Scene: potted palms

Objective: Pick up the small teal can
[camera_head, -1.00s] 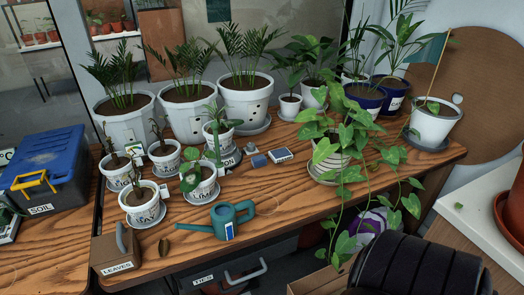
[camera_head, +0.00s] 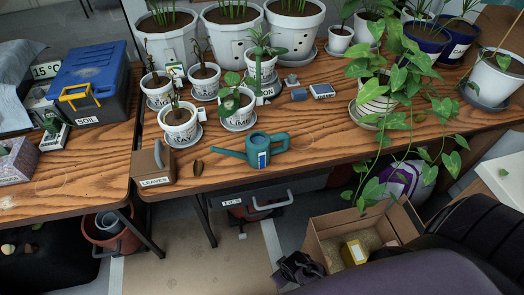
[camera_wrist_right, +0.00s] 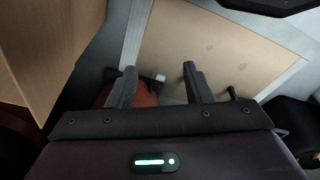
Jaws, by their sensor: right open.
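The small teal watering can (camera_head: 258,150) stands upright near the front edge of the wooden table in the head view, its spout pointing left and its handle to the right. The can does not show in that wrist view. My right arm fills the lower right of the head view, below and away from the can. My left gripper is not in view.
A white pot labelled LIME (camera_head: 238,112) stands just behind the can, and the LEAVES box (camera_head: 152,165) is to its left. A trailing plant (camera_head: 398,80) hangs over the front edge to the right. An open cardboard box (camera_head: 327,240) is on the floor below.

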